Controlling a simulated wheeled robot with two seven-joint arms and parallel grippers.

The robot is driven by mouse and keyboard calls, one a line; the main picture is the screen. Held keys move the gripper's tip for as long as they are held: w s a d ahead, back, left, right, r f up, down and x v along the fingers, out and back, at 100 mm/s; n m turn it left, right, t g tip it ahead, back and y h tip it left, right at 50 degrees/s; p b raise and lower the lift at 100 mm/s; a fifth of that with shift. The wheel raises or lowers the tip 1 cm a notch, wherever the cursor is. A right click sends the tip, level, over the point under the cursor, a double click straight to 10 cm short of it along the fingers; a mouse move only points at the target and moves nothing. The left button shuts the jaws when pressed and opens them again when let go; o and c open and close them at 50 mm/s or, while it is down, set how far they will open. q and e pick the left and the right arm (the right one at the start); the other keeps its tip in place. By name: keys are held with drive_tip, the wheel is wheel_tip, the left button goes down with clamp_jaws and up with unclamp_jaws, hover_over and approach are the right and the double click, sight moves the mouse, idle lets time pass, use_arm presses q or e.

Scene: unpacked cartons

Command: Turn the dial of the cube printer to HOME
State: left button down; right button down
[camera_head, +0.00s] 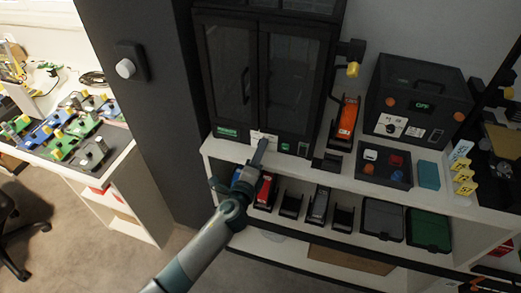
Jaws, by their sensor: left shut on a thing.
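The tall black cabinet with glass doors (288,85), which looks like the cube printer, stands on the white shelf unit in the middle. A small white plate (273,138) is on its lower front edge. My left gripper (261,147) reaches up from below, its fingers against this plate. It is shut on what seems to be the dial there, which the fingers mostly hide. I cannot read the dial's setting. My right gripper is out of view.
A black box (425,90) with a green OFF display and its own white dial plate stands at right. An orange tool (346,122) stands between it and the cabinet. Several black holders and bins fill the shelf below. A dark pillar (150,110) stands at left.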

use_arm(q)
drive_tip(key=c, duration=1.5)
unclamp_jaws()
drive_tip(key=shift+s+a+f, duration=0.1)
drive_tip(key=shift+s+a, duration=0.05)
drive_tip(key=shift+s, duration=0.35)
drive_tip(key=b+v, duration=0.3)
drive_tip(key=v, duration=1.3)
drive_tip(key=shift+s, duration=0.2)
